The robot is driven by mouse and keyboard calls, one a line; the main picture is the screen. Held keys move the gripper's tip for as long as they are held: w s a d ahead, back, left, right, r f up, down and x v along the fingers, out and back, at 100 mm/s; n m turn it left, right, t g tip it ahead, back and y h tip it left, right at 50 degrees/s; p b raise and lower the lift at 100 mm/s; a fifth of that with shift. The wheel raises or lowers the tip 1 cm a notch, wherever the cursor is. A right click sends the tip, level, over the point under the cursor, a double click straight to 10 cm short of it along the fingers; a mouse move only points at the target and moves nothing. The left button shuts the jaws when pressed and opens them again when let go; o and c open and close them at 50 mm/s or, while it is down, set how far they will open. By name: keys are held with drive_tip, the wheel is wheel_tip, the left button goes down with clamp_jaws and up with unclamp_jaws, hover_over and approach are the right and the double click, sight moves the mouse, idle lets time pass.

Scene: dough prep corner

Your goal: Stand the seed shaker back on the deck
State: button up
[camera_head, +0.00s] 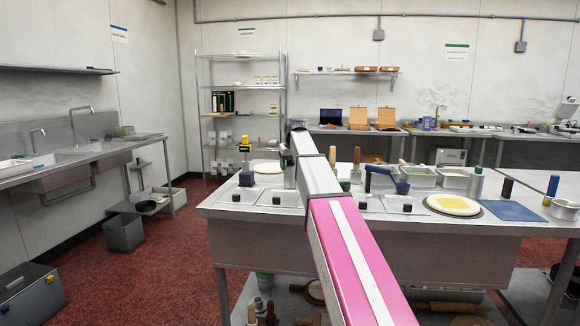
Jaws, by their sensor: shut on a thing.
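My arm crosses the picture from the lower right to the middle, with a pink and white link and a dark joint at its upper end. I cannot pick out the seed shaker for certain. A grey cylinder with a green top (476,182) stands upright on the right of the steel deck (232,208).
The deck holds a yellow-topped blue piece (246,165), a blue-handled tool (385,178), metal pans (453,178), a yellow dough round (453,205) and a blue mat (512,211). Rolling pins (450,307) lie on the shelf below.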

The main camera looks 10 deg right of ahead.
drive_tip(key=o, duration=1.2)
drive_tip(key=shift+f, duration=0.1)
drive_tip(key=v, duration=1.2)
